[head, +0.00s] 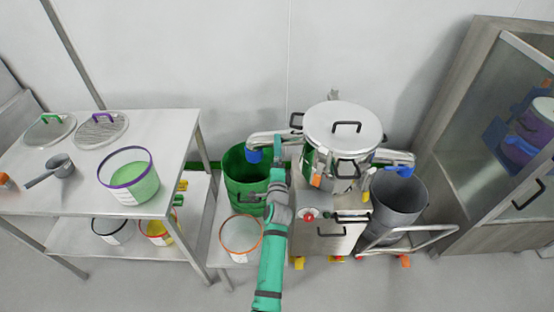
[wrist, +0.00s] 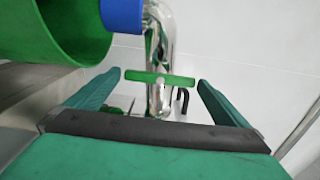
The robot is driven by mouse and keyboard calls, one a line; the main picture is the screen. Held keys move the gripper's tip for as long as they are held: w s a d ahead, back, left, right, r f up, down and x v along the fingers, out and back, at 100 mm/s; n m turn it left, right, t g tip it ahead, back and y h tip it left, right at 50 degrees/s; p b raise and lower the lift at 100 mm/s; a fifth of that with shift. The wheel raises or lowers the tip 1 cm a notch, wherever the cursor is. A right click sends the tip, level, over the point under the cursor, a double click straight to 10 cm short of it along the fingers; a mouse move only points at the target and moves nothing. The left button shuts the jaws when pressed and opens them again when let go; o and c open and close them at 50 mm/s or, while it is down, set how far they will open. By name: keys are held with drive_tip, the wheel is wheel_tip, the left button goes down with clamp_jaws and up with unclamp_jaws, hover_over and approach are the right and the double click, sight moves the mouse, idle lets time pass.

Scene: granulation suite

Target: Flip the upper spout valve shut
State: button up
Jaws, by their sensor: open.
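A steel spout (head: 268,138) with a blue end (head: 254,156) sticks out from the left side of the lidded steel vessel (head: 325,152). In the wrist view the spout (wrist: 160,45) carries a green valve lever (wrist: 160,78), which lies across the pipe. My gripper (head: 278,143) is at this spout in the head view and hides part of it. In the wrist view my gripper (wrist: 158,80) is open, with a finger on either side of the lever and gaps at both ends. A second spout (head: 394,157) is on the vessel's right side.
A green bin (head: 243,180) stands under the left spout, and its wall (wrist: 50,25) fills the upper left of the wrist view. A grey bin (head: 400,200) stands under the right spout. An orange-rimmed bucket (head: 240,237) sits left of my arm. A table (head: 60,205) is at left.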

drive_tip(key=s, duration=1.1)
idle(0.4)
drive_tip(key=s+d+f+n, duration=0.2)
drive_tip(key=s+n, duration=0.2)
drive_tip(key=s, duration=0.5)
drive_tip(key=s+d+f+n+g, duration=0.1)
drive_tip(key=s+d+f+n, duration=0.2)
drive_tip(key=s, duration=0.6)
drive_tip(key=s+d+f+n, duration=0.1)
drive_tip(key=s+f+n, duration=0.1)
drive_tip(key=s+n, duration=0.45)
drive_tip(key=s+a+r+n, duration=0.1)
drive_tip(key=s+a+r, duration=0.1)
drive_tip(key=s, duration=0.6)
drive_tip(key=s+a+r+n+g, duration=0.1)
drive_tip(key=s+a+r+n, duration=0.1)
drive_tip(key=s, duration=0.6)
drive_tip(key=s+a+r+n, duration=0.1)
drive_tip(key=s+a+r, duration=0.1)
drive_tip(key=s, duration=0.6)
drive_tip(key=shift+s+a+n+g, duration=0.15)
drive_tip(key=shift+a+n+g, duration=0.15)
drive_tip(key=shift+n, duration=0.05)
